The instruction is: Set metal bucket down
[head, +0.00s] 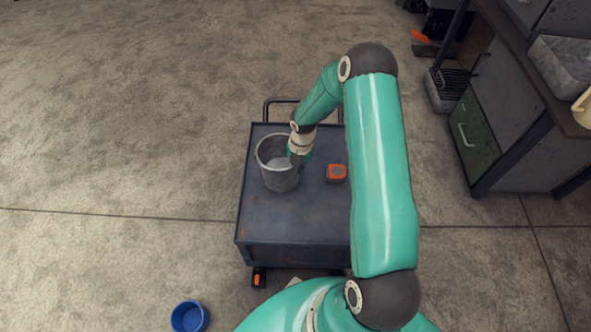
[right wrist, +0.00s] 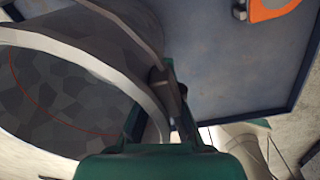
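The grey metal bucket (head: 277,177) is upright over the left part of the blue cart top (head: 290,218). It looks to rest on the top, but I cannot tell contact for sure. My right gripper (head: 298,159) reaches down at the bucket's right rim. In the right wrist view the bucket's pale rim (right wrist: 100,68) curves across the left, and my right gripper (right wrist: 160,92) has its dark fingers closed around the bucket's wall. The fingertips are partly hidden. My left gripper is not in view.
An orange and grey tape measure (head: 337,173) lies on the cart right of the bucket. The cart's front top is clear. A blue container (head: 189,317) stands on the floor at the lower left. A workbench (head: 520,75) stands at the right.

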